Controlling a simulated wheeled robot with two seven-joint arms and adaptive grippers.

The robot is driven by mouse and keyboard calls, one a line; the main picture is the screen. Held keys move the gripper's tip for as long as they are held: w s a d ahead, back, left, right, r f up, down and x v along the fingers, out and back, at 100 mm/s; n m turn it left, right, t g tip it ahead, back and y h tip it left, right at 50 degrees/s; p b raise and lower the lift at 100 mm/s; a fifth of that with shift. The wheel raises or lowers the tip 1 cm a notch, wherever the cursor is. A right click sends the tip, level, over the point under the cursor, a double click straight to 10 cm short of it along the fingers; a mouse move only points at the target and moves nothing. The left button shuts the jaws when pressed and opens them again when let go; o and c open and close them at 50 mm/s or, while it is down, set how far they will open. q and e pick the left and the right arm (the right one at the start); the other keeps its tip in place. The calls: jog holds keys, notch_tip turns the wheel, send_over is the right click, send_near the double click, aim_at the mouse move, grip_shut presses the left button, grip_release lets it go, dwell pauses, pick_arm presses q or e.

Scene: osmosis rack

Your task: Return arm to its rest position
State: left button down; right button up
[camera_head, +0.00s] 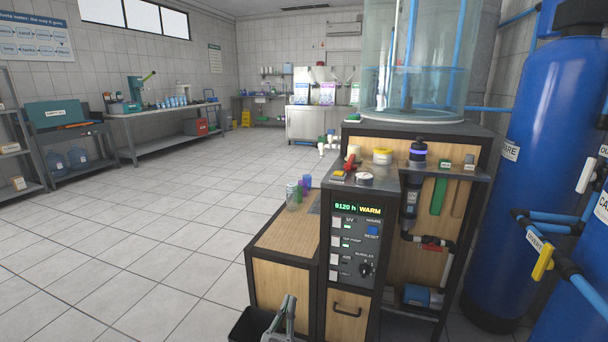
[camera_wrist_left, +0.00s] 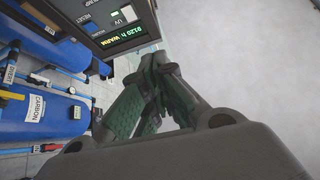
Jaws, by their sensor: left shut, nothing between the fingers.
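My left gripper (camera_head: 288,306) shows at the bottom of the head view, in front of the low wooden cabinet (camera_head: 280,284) and above a dark bin (camera_head: 247,324). In the left wrist view its fingers (camera_wrist_left: 158,62) come together at the tips and hold nothing. The control panel (camera_head: 355,248) of the osmosis rack stands to the gripper's right in the head view, apart from it. The panel display reads "9120 h WARM" and also shows in the left wrist view (camera_wrist_left: 125,35). My right gripper is in neither view.
Small bottles (camera_head: 299,188) stand on the low cabinet. A large blue tank (camera_head: 535,150) and pipes with a yellow-handled valve (camera_head: 543,262) are at the right. The tiled floor (camera_head: 130,250) at left is clear.

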pick_arm(q)
jog(key=a+f+m+g+h, duration=0.2)
jog(key=a+f+m, duration=0.15)
jog(key=a, duration=0.55)
jog(key=a+f+m+g+h, duration=0.25)
jog(key=a+m, duration=0.25)
jog(key=a, duration=0.4)
jog(key=s+d+f+n+g+y, duration=0.2)
jog(key=s+f+n+g+y, duration=0.3)
jog(key=s+f+g+y, duration=0.55)
jog(key=s+a+f+n+g+y, duration=0.1)
jog(key=s+a+f+g, duration=0.15)
jog(key=s, duration=0.65)
jog(key=s+a+f+n+g+y, duration=0.1)
jog(key=s+a+f+g, duration=0.15)
jog(key=s, duration=0.65)
jog(key=w+d+r+n+h, duration=0.1)
jog(key=d+n, duration=0.1)
jog(key=d, duration=0.3)
jog(key=w+d+r+n+t+h+p, duration=0.1)
jog(key=d+n, duration=0.1)
jog(key=d, duration=0.4)
jog(key=shift+r+h, duration=0.15)
jog(key=shift+h, duration=0.15)
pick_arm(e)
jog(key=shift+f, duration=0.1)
pick_arm(q)
jog(key=shift+a, duration=0.1)
